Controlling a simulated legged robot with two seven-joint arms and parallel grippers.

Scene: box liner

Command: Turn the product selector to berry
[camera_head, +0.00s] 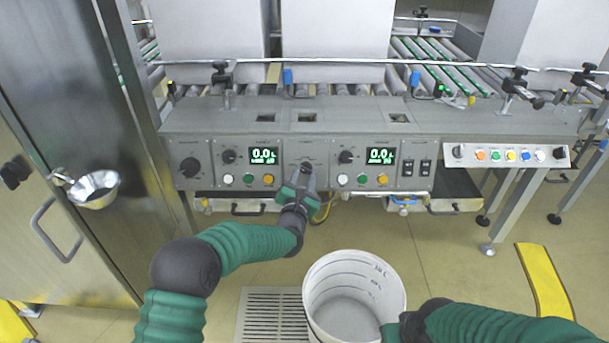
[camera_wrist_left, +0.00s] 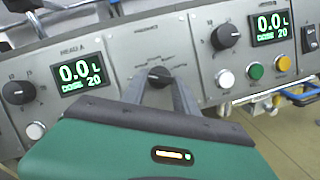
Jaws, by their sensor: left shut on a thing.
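A dark round selector knob (camera_head: 305,167) sits on the middle grey panel of the machine, between two green displays. It also shows in the left wrist view (camera_wrist_left: 160,76), with small marks around it too fine to read, so I cannot tell which product it points to. My left gripper (camera_head: 306,177) reaches up to this panel, its two grey fingers (camera_wrist_left: 163,92) on either side of the knob and shut on it. My right arm (camera_head: 470,322) enters at the lower right. Only a bit of green at its end shows by the bucket; its fingers are hidden.
Dose panels with displays (camera_head: 264,155) (camera_head: 381,155), knobs and coloured buttons flank the middle panel closely. A white bucket (camera_head: 318,268) stands on the floor below. A metal bowl (camera_head: 93,190) hangs at left.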

